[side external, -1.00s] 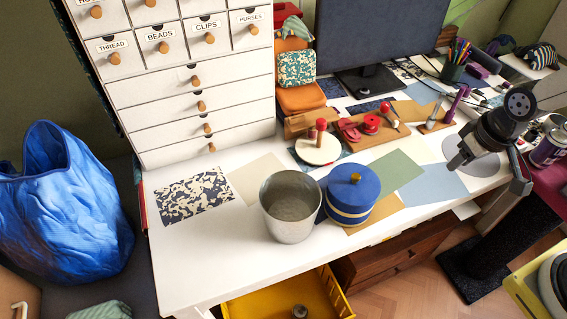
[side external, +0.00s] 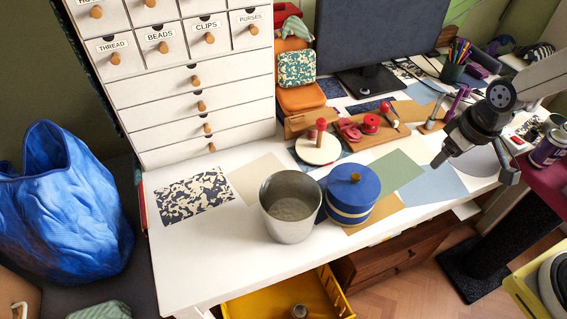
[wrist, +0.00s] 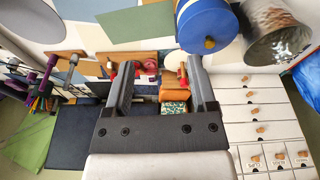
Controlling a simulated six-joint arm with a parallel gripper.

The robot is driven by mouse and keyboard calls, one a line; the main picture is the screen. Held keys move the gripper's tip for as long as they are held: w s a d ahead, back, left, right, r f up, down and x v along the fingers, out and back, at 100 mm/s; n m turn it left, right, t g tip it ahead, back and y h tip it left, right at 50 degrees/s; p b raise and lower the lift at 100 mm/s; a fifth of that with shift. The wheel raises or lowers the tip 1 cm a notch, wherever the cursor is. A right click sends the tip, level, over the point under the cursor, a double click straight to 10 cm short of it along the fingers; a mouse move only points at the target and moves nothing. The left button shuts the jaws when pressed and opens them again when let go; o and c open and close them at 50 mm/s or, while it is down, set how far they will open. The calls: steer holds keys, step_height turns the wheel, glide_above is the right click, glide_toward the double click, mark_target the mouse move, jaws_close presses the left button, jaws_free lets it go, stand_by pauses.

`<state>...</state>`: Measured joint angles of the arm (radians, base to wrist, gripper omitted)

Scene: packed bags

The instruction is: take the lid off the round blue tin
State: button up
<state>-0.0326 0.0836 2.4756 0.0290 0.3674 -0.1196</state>
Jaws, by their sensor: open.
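The round blue tin (side external: 350,203) stands upright on the white table, its blue lid (side external: 366,184) on top with a small gold-brown knob (side external: 355,177). A cream band shows around its side. In the wrist view the tin (wrist: 205,22) is at the upper edge, partly cut off, with its knob (wrist: 210,43) facing me. My gripper (side external: 474,172) is open and empty, above the table's right part, to the right of the tin and well apart from it. In the wrist view its two fingers (wrist: 161,65) are spread wide.
A grey metal pot (side external: 290,222) stands close to the tin's left. Behind are a cream disc with a red knob (side external: 318,150) and a wooden board with red items (side external: 371,124). A drawer cabinet (side external: 170,95) and monitor (side external: 375,35) stand at the back. Flat sheets (side external: 397,171) lie right of the tin.

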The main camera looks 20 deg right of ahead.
steer(key=w+a+f+n, duration=0.3)
steer(key=w+a+n, duration=0.1)
steer(key=w+a, duration=0.15)
steer(key=n+g+y, duration=0.1)
steer(key=n, duration=0.4)
glide_above(356, 176)
steer(key=d, duration=0.1)
steer(key=f, duration=0.3)
steer(key=shift+s+f, duration=0.3)
steer(key=shift+f, duration=0.15)
steer(key=shift+w+a+f, duration=0.1)
steer(key=shift+f, duration=1.05)
steer(key=shift+f, duration=0.15)
steer(key=shift+w+a+f, duration=0.1)
steer(key=shift+a+f, duration=0.05)
steer(key=shift+f, duration=1.1)
steer(key=shift+w+a+f, duration=0.1)
steer(key=shift+a+f, duration=0.05)
steer(key=shift+f, duration=1.05)
jaws_close()
